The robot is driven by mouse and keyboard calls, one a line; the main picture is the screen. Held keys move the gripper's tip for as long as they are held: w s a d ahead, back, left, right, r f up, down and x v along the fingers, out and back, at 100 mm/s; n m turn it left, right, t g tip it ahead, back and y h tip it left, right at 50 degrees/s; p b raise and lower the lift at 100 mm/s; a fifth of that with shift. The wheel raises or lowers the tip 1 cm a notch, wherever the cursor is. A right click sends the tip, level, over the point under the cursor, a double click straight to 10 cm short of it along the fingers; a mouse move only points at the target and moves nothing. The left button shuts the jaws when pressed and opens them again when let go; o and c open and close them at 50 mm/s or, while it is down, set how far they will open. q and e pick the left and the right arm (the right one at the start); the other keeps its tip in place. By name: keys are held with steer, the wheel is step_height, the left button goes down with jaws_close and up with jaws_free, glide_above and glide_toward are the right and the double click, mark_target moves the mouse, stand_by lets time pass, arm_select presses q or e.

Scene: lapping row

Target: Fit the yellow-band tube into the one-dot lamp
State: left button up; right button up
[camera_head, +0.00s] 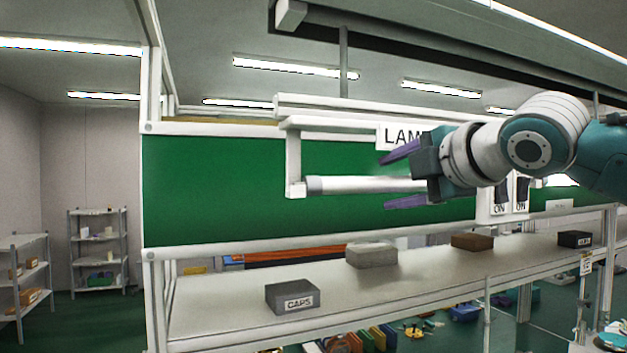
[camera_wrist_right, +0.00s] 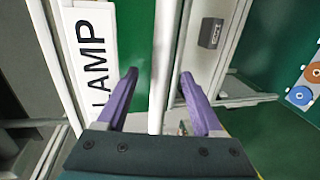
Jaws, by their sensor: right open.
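A white tube (camera_head: 365,185) with a grey end lies level under the lamp (camera_head: 293,155), its left end at the lamp's left end holder (camera_head: 296,189). No yellow band shows on it; its right part is hidden behind my gripper. The sign (camera_head: 392,136) on the lamp reads "LAMP"; in the head view my gripper covers its right part, and no dots can be made out. My right gripper (camera_head: 384,182) is open, one purple finger above the tube and one below. In the right wrist view the tube (camera_wrist_right: 164,60) runs between the open fingers (camera_wrist_right: 159,76). My left gripper is out of view.
Below the lamp is a shelf (camera_head: 226,311) with a grey "CAPS" box (camera_head: 291,297), a light grey block (camera_head: 371,254), a brown block (camera_head: 472,242) and a dark box (camera_head: 574,239). A green panel (camera_head: 215,190) stands behind the tube. Switches marked "ON" (camera_head: 499,208) are to the right.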

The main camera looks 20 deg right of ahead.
steer(key=v, duration=1)
steer(key=shift+b, duration=0.3)
steer(key=s+a+f+m+g, duration=0.3)
steer(key=s+f+m, duration=0.15)
steer(key=f, duration=0.65)
steer(key=s+a+f+m+g, duration=0.3)
steer(key=s+f+m, duration=0.15)
steer(key=f, duration=0.55)
steer(key=s+a+f+m+g, duration=0.1)
steer(key=s+f+m+g, duration=0.2)
steer(key=s, duration=0.6)
steer(key=s+a+f+m+g, duration=0.1)
steer(key=s+f+m+g, duration=0.2)
steer(key=s+f, duration=0.4)
steer(key=shift+s+a+f+m+h, duration=0.4)
steer(key=shift+s+m, duration=0.5)
steer(key=shift+s, duration=0.15)
